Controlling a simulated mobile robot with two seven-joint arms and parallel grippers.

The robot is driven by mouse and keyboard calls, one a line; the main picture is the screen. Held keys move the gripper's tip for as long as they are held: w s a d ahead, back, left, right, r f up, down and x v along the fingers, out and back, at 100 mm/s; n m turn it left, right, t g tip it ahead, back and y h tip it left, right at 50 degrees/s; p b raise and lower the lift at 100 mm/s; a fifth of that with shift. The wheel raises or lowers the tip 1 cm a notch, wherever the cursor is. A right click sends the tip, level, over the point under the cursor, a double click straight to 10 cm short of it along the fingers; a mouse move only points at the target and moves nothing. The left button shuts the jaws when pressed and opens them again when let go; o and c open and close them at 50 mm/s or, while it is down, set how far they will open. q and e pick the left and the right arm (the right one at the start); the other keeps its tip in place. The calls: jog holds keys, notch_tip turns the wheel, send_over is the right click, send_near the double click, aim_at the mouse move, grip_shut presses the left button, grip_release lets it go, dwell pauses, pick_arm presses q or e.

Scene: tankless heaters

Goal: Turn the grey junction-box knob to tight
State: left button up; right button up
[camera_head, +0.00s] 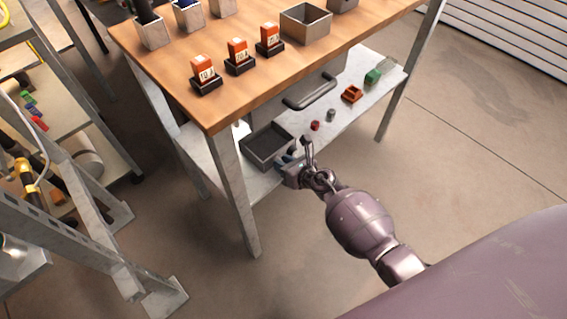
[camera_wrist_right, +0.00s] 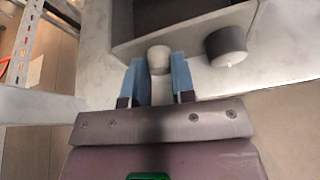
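My right gripper (camera_head: 290,163) is at the front edge of the lower shelf, beside a dark grey open box. The right wrist view shows its two blue fingers (camera_wrist_right: 160,72) apart. I cannot read any tight marking. My left gripper is not in view.
The grey box (camera_head: 245,150) sits under the wooden tabletop (camera_head: 180,70), near a table leg (camera_head: 237,195). A red piece (camera_head: 315,125), a grey cylinder (camera_head: 331,115) and an orange bin (camera_head: 352,94) stand along the shelf to the right. The floor (camera_head: 440,150) in front is clear.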

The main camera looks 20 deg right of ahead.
grip_shut()
